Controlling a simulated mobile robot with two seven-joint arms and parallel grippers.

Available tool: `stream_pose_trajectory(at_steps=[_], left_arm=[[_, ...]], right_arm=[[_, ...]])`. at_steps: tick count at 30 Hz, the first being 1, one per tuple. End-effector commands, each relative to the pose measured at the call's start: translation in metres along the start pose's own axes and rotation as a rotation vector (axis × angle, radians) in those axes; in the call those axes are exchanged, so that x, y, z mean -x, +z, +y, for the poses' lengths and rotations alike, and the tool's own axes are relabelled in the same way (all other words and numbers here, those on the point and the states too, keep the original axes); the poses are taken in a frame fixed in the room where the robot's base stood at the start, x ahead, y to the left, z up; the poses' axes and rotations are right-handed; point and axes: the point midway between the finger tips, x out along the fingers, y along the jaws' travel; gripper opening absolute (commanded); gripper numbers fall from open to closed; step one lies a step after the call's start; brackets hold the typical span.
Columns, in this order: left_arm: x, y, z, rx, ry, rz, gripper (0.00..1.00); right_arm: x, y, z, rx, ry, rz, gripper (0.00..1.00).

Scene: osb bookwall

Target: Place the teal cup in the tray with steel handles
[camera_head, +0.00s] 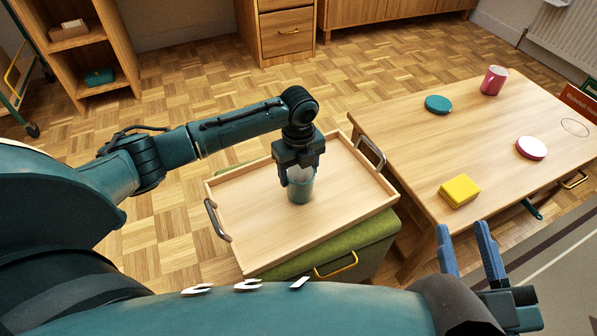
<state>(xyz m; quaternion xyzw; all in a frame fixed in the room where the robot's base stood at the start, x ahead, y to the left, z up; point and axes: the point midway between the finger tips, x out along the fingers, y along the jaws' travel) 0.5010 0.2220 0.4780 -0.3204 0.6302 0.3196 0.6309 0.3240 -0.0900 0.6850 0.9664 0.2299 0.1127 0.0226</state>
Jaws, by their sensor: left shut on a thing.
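The teal cup (300,191) is upright over the middle of the wooden tray (252,240), which has a steel handle at each end. My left gripper (300,172) points down and is shut on the cup. I cannot tell whether the cup's base touches the tray floor. The gripper hides the upper part of the cup. My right gripper (467,240) is at the lower right, with its two blue fingers apart and nothing between them, near the front edge of the table.
The tray rests on a green ottoman (366,243) beside a wooden table (432,151). On the table are a yellow block (459,191), a teal round lid (438,104), a pink cup (494,80) and a red-and-white round item (531,148). The rest of the tray is empty.

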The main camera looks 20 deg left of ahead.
Motion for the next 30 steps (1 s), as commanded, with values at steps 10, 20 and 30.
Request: stream_pose_trajectory(at_steps=[10, 20, 30], left_arm=[[-0.003, 0.000, 0.000, 0.001, 0.001, 0.000, 0.73], [-0.003, 0.000, 0.000, 0.001, 0.001, 0.000, 0.85], [0.040, 0.001, 0.000, 0.001, -0.002, -0.002, 0.85]], right_arm=[[0.001, 0.001, 0.001, 0.005, 0.001, -0.004, 0.36], [0.002, 0.004, 0.001, 0.006, 0.001, -0.010, 0.36], [-0.001, -0.011, 0.003, 0.043, 0.003, -0.007, 0.36]])
